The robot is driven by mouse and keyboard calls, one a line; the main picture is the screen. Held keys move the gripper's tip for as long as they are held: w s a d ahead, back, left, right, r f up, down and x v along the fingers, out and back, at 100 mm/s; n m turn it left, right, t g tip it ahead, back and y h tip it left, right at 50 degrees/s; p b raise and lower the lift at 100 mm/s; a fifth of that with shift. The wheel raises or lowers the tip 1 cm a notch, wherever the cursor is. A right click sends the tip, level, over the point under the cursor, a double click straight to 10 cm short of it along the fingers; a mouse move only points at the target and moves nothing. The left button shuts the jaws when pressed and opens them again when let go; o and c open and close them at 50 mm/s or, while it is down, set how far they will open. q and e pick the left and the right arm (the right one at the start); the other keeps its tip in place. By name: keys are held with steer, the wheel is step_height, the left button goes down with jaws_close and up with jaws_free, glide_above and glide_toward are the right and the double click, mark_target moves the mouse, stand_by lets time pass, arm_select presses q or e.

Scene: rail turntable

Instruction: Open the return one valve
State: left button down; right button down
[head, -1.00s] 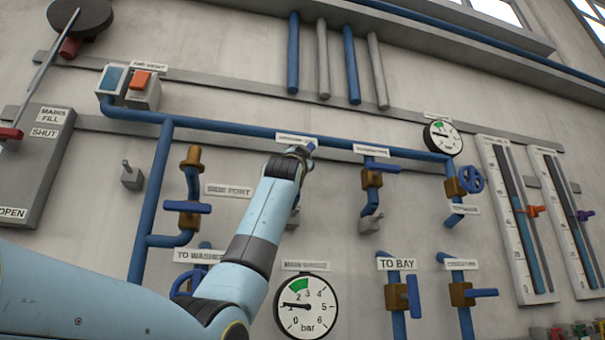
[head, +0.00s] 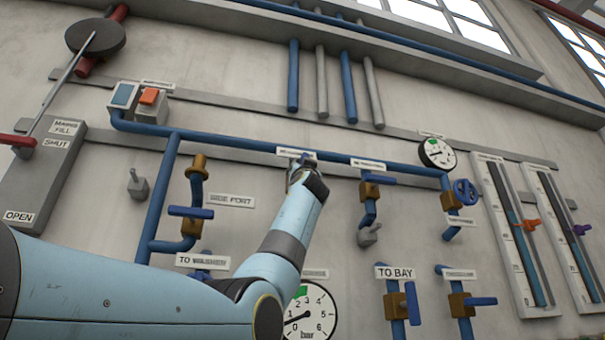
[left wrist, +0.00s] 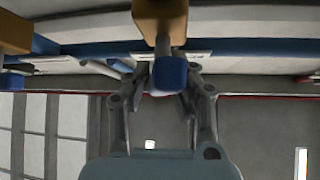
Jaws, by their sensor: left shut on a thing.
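My left gripper (head: 306,168) is up at the wall, at a valve under the blue horizontal pipe, below a small label (head: 296,154) too blurred to read. In the left wrist view, its fingers (left wrist: 165,88) are closed around the valve's blue handle (left wrist: 170,73). The handle sits on a brass valve body (left wrist: 160,20). In the head view my gripper hides most of this valve. My right gripper is not in view.
To the right is another valve with a blue handle (head: 378,180). A side-port valve (head: 190,212) is to the left. A large bar gauge (head: 310,318) is below, partly behind my arm, its needle low. Two level tubes (head: 520,235) stand at right.

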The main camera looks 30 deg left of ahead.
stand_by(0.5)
arm_select(q)
steer(key=c, duration=1.2)
jaws_free()
steer(key=shift+a, duration=0.15)
steer(key=shift+o, duration=0.2)
steer(key=shift+f, duration=0.1)
steer(key=v, duration=1.2)
steer(key=shift+w, duration=0.1)
